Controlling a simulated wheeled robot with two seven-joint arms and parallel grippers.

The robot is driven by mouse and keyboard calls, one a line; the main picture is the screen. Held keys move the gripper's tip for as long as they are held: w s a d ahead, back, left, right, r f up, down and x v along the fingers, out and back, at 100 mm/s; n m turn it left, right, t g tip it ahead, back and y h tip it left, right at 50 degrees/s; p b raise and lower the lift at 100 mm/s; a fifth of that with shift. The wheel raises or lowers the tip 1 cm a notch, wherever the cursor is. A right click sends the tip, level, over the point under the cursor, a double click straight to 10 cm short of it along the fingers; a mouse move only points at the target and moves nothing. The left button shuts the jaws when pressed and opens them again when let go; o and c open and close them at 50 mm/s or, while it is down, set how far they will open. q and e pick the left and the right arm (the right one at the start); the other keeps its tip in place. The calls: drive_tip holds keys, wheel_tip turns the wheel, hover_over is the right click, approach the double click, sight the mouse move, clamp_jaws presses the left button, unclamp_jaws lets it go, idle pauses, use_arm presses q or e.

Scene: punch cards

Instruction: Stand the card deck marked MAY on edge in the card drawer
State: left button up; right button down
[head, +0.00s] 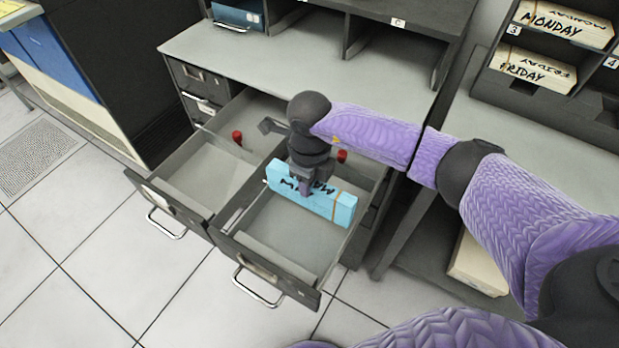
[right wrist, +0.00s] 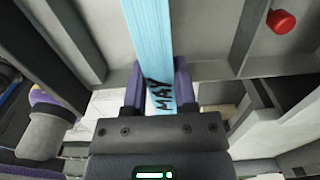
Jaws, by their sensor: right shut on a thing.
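The light-blue card deck marked MAY (head: 338,205) is in the head view, on edge, over the right one of two open card drawers (head: 262,262). My right gripper (head: 305,186) is shut on the deck from above. In the right wrist view the deck (right wrist: 156,45) runs between the fingers of my right gripper (right wrist: 160,85), with the MAY lettering near them. The deck appears inside or just above the drawer's walls; I cannot tell whether it touches the drawer floor. My left gripper is not in view.
A second open drawer (head: 190,178) lies to the left, with a red knob (head: 237,137) at its back. Another red knob (head: 342,156) is behind the deck. Decks marked MONDAY (head: 560,22) and FRIDAY (head: 537,72) sit in a rack at upper right.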

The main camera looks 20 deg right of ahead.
drive_tip(key=shift+f, duration=0.15)
wheel_tip(320, 180, down, 4)
drive_tip(key=b, duration=0.3)
drive_tip(key=shift+f+b, duration=0.25)
drive_tip(key=shift+b, duration=0.05)
drive_tip(key=shift+r, duration=0.1)
drive_tip(key=shift+c, duration=1.6)
unclamp_jaws()
drive_tip(key=shift+r, duration=0.1)
wheel_tip(320, 180, up, 9)
drive_tip(key=p, duration=0.3)
drive_tip(key=shift+r, duration=0.4)
